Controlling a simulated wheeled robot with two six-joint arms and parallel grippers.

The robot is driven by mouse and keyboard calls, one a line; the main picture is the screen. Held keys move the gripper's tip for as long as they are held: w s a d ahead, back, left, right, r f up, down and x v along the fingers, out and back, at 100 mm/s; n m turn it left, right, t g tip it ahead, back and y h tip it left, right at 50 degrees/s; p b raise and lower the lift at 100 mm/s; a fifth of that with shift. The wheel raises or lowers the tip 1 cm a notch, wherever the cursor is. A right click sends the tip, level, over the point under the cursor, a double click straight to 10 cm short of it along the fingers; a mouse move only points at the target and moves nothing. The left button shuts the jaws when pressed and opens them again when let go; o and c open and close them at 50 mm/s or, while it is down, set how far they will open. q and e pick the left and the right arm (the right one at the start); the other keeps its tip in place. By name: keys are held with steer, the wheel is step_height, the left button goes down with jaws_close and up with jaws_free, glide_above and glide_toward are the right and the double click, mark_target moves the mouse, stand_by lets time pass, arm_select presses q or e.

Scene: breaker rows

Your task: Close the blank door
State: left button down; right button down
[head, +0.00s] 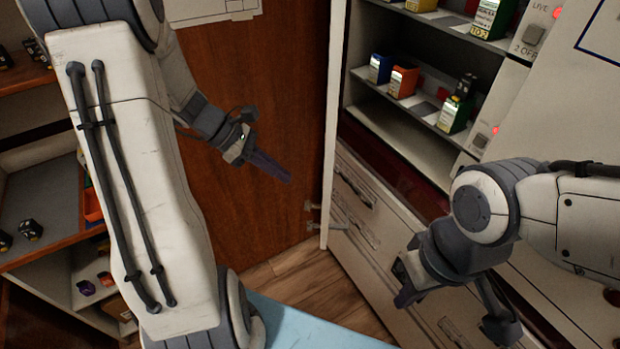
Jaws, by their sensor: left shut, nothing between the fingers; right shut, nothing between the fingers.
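A brown wooden panel (262,75) stands upright left of the cabinet, with a white sheet on its upper part. I cannot tell for sure whether it is the blank door. A narrow white upright edge (333,110) stands between it and the open shelves, with small metal fittings low down. My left gripper (286,178) is shut and empty in front of the brown panel; I cannot tell if it touches it. My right gripper (405,297) is shut and empty in front of the white drawer fronts (365,205), at the lower right.
The open cabinet shelves (400,125) hold blue, orange and green breakers. Red lights and a grey switch (534,35) are on the right panel. Shelves with small dark items (30,229) stand at the left. A light blue surface (300,325) lies at the bottom; wooden floor shows behind it.

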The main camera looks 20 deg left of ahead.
arm_select(q)
steer(key=w+d+f+p, duration=0.1)
steer(key=d+f, duration=0.1)
steer(key=d, duration=0.4)
steer(key=shift+w+f+p, duration=0.2)
steer(key=shift+w+p, duration=0.1)
steer(key=shift+w, duration=0.1)
steer(key=shift+d, duration=0.1)
